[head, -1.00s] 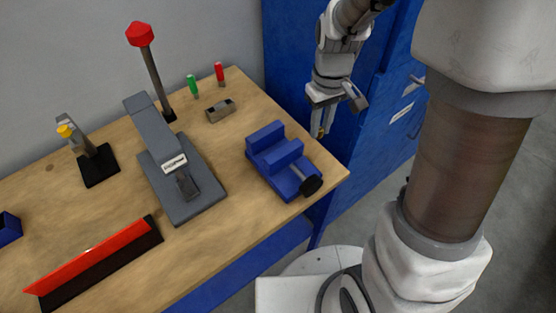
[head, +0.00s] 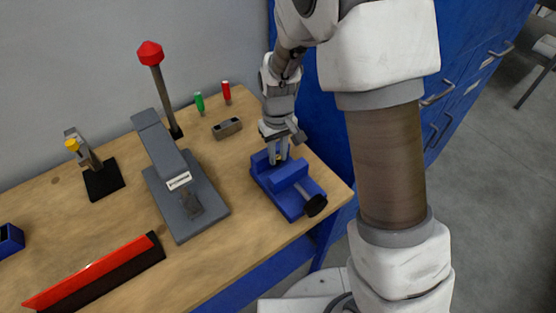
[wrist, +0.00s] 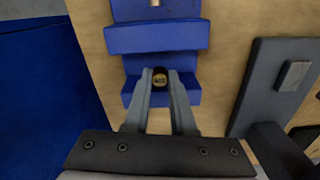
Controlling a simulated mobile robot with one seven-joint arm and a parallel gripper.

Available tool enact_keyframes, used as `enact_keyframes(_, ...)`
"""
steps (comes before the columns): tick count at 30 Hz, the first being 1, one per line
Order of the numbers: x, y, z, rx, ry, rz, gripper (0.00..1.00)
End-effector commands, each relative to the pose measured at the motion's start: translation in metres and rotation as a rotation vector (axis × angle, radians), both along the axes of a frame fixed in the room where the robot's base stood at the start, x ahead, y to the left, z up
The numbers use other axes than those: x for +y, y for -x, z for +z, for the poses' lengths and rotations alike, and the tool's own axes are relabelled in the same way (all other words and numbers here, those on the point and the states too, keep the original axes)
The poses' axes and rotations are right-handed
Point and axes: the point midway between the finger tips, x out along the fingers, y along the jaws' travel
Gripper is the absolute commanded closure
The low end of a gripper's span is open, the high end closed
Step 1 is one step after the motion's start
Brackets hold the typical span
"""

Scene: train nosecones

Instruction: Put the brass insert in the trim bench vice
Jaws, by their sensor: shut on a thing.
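The blue trim bench vice (head: 289,178) stands near the right end of the wooden bench, with its black handle knob toward the front right. My gripper (head: 277,156) is over the vice, pointing down, its fingertips close to the jaws. In the wrist view my gripper (wrist: 160,88) is shut on the brass insert (wrist: 160,80), a small round end with a dark rim. The insert appears over the gap between the two blue vice jaws (wrist: 157,38). How deep it sits, and whether it touches the jaws, I cannot tell.
A grey arbor press (head: 185,190) with a red-topped lever stands left of the vice. A blue cabinet (head: 335,130) borders the right side. Bare bench lies between press and vice.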

Motion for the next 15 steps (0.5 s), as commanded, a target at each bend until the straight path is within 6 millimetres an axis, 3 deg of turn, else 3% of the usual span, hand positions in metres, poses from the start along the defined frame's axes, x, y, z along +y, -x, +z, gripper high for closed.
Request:
enact_keyframes(6,-0.001,0.001,-0.03,0.001,0.002,0.0,1.0)
enact_keyframes(15,-0.001,0.0,-0.033,0.0,0.001,0.0,1.0)
